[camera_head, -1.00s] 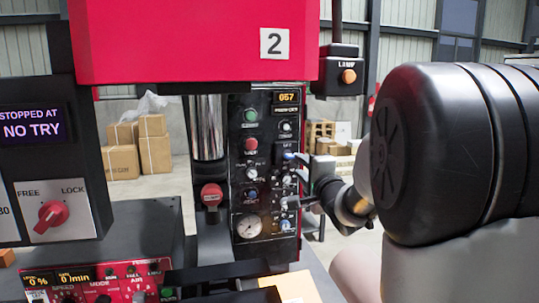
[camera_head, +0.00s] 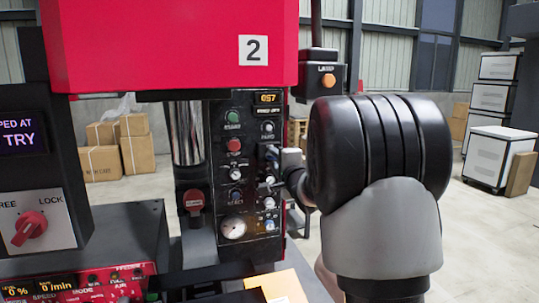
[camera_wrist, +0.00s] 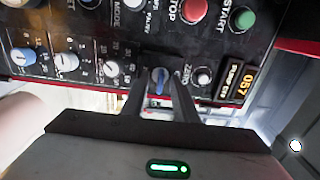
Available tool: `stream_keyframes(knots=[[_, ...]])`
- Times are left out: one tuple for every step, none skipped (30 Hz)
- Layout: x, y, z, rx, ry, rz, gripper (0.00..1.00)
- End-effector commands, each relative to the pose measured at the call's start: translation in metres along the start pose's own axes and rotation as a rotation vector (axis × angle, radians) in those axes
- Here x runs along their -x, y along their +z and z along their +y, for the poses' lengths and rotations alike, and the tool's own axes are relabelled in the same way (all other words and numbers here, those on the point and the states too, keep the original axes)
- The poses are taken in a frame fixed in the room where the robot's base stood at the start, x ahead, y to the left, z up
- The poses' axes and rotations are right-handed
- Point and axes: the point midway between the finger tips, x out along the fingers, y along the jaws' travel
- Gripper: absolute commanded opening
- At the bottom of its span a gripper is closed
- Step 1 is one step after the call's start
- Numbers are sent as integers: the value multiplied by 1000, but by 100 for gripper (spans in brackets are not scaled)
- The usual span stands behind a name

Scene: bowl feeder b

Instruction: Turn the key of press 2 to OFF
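The control panel of press 2 (camera_head: 216,165) stands under the red housing marked 2. In the wrist view, a blue-handled rotary switch (camera_wrist: 160,82), seemingly the key, sits between the ZERO knob (camera_wrist: 203,77) and a small white knob (camera_wrist: 112,68). The fingers of my gripper (camera_wrist: 160,95) are open, one on each side of the blue handle, with a gap still showing. Contact cannot be told. In the head view my gripper (camera_head: 275,167) is at the panel's right column, and my arm hides part of it. The switch's position labels are not readable.
Above the right column is a lit display (camera_head: 268,98) reading 057. Green START (camera_head: 232,116) and red STOP (camera_head: 234,145) buttons are close by. A red-handled part (camera_head: 195,200) and a gauge (camera_head: 233,228) are lower left. A lamp box (camera_head: 318,76) hangs above my arm.

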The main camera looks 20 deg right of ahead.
Motion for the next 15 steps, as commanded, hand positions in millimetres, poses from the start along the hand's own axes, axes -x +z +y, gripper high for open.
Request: stream_keyframes(knots=[[0,0,0,0,0,0,23],[0,0,0,0,0,0,18],[0,0,0,0,0,0,11],[0,0,0,0,0,0,6],[0,0,0,0,0,0,1],[0,0,0,0,0,0,0],[0,0,0,0,0,0,0],[0,0,0,0,0,0,0],[0,0,0,0,0,0,0],[0,0,0,0,0,0,0],[0,0,0,0,0,0,0],[0,0,0,0,0,0,0],[0,0,0,0,0,0,0],[0,0,0,0,0,0,0],[0,0,0,3,0,0,0]])
